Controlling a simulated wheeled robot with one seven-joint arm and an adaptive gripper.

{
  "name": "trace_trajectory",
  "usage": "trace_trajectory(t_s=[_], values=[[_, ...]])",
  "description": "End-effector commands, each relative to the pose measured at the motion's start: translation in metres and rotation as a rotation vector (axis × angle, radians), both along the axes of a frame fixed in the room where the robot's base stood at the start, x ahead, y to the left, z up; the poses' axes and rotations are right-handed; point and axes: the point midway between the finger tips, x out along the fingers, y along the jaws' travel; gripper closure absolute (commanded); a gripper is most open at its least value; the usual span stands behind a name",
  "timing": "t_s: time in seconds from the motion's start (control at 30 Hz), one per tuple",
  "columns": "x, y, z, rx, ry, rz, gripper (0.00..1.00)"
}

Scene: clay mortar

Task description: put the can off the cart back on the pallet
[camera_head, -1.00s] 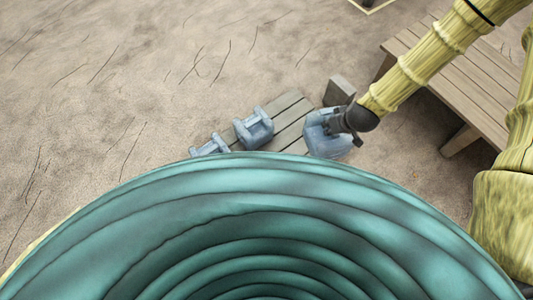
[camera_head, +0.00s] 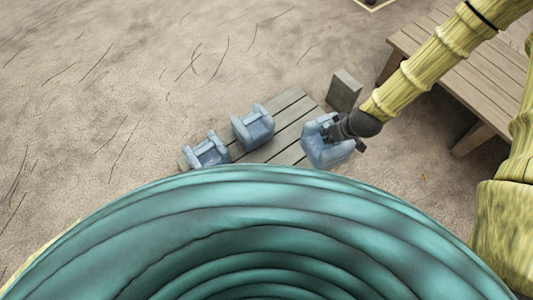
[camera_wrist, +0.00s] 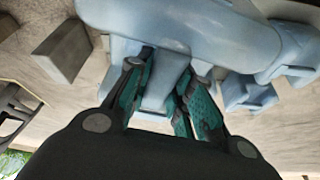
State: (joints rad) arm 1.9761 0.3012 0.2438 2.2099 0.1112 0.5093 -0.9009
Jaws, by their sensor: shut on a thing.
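A blue-grey can (camera_head: 328,150) is at the right end of the slatted wooden pallet (camera_head: 289,129). My gripper (camera_head: 338,128) is shut on its handle. The wrist view shows the teal finger pads (camera_wrist: 163,95) on both sides of the handle of the held can (camera_wrist: 185,25). I cannot tell whether the can's base touches the pallet or hangs above it. Two more blue-grey cans stand on the pallet, one in the middle (camera_head: 254,128) and one at the left (camera_head: 207,151). No cart is clearly identifiable.
A grey block (camera_head: 344,90) stands just beyond the held can, and it also shows in the wrist view (camera_wrist: 62,52). A slatted wooden bench (camera_head: 470,70) is at the right. Bare cracked ground lies at the left. My teal body hides the near side.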

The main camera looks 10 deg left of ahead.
Motion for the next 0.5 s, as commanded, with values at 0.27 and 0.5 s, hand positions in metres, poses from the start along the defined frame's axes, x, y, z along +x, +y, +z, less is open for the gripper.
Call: trace_trajectory(t_s=[0.27, 0.5], values=[[0.0, 0.001, -0.029, -0.001, -0.002, 0.044, 1.0], [-0.001, 0.002, -0.05, -0.003, -0.002, 0.079, 1.0]])
